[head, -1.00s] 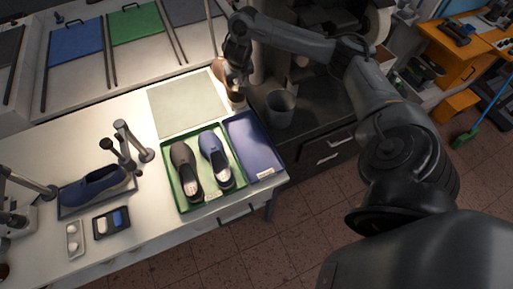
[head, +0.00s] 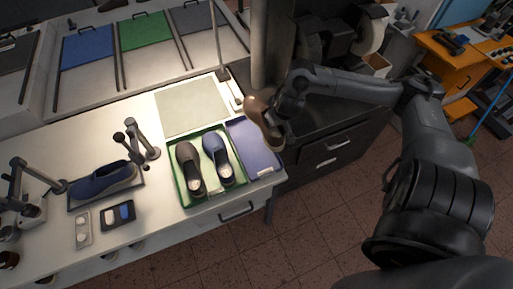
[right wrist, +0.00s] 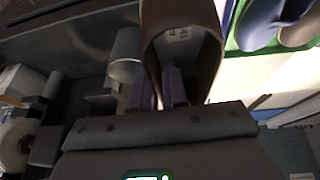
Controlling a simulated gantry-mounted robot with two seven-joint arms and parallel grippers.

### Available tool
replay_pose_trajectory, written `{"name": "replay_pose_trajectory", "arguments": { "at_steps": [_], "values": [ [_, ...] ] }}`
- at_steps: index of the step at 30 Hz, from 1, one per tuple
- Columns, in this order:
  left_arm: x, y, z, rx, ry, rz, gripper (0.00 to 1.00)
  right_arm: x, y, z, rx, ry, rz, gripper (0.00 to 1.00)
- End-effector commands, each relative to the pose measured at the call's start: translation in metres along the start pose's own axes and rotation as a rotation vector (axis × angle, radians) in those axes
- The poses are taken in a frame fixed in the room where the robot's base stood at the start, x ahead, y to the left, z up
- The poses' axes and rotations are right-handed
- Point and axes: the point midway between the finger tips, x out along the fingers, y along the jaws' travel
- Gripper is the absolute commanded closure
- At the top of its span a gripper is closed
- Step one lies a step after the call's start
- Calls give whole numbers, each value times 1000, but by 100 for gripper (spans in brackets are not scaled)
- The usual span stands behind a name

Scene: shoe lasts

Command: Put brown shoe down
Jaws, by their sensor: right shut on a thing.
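The brown shoe (head: 257,112) is held in my right gripper (head: 277,116), off the bench surface, by the far right end of the blue tray (head: 266,162). In the right wrist view the shoe (right wrist: 205,20) fills the top middle, with its opening toward me and a white label inside. The fingers of my right gripper (right wrist: 160,92) are shut on its opening's rim; the exact contact is partly hidden. The blue tray looks empty. My left gripper is not in view.
A green tray (head: 209,202) left of the blue tray holds a dark grey shoe (head: 188,165) and a blue shoe (head: 218,158). A grey-green mat (head: 191,107) lies behind, bare. A lamp stand (head: 222,73) is near. Another blue shoe (head: 103,180) sits at left.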

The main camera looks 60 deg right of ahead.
Motion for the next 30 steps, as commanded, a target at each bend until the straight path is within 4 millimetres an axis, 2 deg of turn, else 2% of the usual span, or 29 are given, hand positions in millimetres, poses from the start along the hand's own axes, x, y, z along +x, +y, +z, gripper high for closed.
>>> {"name": "replay_pose_trajectory", "arguments": {
  "at_steps": [6, 15, 22, 30],
  "values": [
    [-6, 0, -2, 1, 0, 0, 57, 3, 14, 37, -8, -8, -9, 100],
    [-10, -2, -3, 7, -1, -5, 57, 12, 33, 65, -11, -2, -4, 100],
    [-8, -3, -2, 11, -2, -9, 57, 21, 30, 69, -12, 2, -7, 100],
    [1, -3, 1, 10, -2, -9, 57, 50, -1, 54, -11, 4, -9, 100]
  ]
}}
